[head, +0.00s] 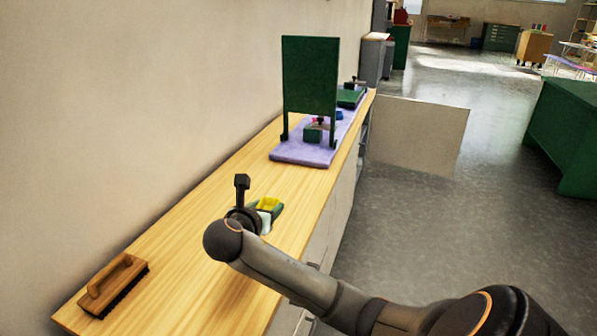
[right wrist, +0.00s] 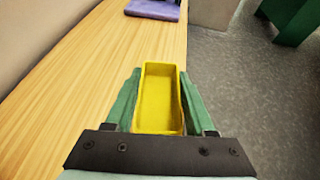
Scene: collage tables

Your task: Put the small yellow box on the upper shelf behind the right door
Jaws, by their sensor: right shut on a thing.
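The small yellow box (head: 267,204) is an open-topped tray, held between the green fingers of my right gripper (head: 264,211). It fills the middle of the right wrist view (right wrist: 158,98), with a finger along each side, and its inside looks empty. The box is over the wooden countertop; I cannot tell how high above it. A pale door panel (head: 418,136) stands swung out from the far end of the cabinet (head: 338,215) under the countertop. The shelves inside are hidden from here. My left gripper is out of view.
A wooden brush (head: 113,286) lies at the near left of the countertop (head: 190,245). A green upright press-like stand (head: 310,75) stands on a purple mat (head: 300,152) farther back. A green table (head: 565,135) is at the right. The grey floor between is clear.

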